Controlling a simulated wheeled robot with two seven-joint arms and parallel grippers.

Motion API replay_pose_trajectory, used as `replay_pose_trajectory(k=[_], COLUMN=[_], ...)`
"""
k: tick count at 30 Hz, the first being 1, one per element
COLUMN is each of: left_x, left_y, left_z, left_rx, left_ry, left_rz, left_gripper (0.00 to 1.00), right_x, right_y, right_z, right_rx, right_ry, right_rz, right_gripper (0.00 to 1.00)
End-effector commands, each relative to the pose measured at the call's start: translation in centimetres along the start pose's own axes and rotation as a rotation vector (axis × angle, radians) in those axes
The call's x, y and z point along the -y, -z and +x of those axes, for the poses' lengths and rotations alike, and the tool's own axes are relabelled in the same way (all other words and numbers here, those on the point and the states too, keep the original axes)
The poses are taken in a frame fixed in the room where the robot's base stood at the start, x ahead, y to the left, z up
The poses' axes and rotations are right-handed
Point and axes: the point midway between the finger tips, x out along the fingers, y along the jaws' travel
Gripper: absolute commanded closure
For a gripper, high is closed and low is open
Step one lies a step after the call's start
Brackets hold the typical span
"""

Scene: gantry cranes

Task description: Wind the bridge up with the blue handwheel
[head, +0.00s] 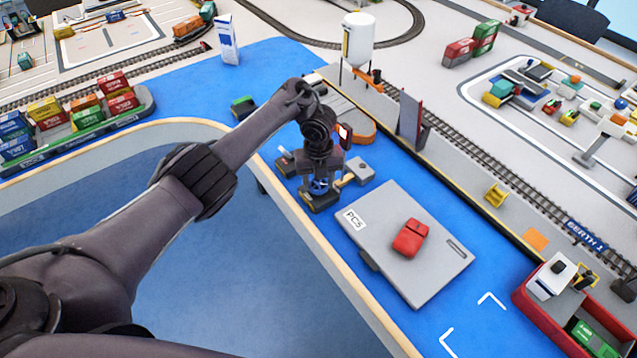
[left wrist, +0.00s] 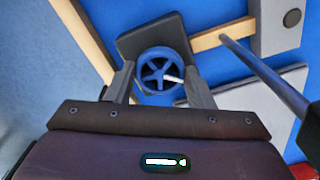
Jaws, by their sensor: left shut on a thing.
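The blue handwheel (left wrist: 160,72) sits on a dark block (left wrist: 152,35), with its spokes and a small white handle visible in the left wrist view. My left gripper (left wrist: 160,90) is around the wheel from above, one finger on each side, shut on it. In the head view my left gripper (head: 319,182) points down at the block, and only a little blue of the wheel shows between its fingers. A dark upright panel (head: 410,116) stands beside the rail track; I cannot tell whether it is the bridge. My right gripper is not in view.
A grey plate (head: 375,226) marked PC5 carries a red toy car (head: 410,237), right of the gripper. A small grey box (head: 359,171) stands close by. A white tank (head: 358,40) stands behind. A red-hulled ship (head: 545,318) is at lower right.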

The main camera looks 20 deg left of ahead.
Motion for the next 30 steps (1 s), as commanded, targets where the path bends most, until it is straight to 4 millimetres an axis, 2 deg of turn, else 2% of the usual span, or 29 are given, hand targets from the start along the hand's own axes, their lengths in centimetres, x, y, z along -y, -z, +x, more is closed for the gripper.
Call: replay_pose_trajectory(k=[19, 20, 24, 30], left_x=[0.03, 0.03, 0.03, 0.02], left_y=[-0.01, -0.01, 0.00, 0.00], left_z=[-0.07, -0.07, -0.05, -0.02], left_rx=[0.001, 0.001, 0.001, 0.000], left_ry=[0.001, 0.001, 0.000, 0.000], left_rz=[0.058, 0.058, 0.057, 0.055], left_gripper=[0.75, 0.51, 0.32, 0.30], right_x=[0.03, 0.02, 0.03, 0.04], right_y=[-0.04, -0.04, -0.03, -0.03], right_z=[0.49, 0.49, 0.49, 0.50], right_rx=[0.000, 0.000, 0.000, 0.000], right_ry=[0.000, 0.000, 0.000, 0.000], right_rz=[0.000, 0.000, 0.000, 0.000], right_gripper=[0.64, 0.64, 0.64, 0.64])
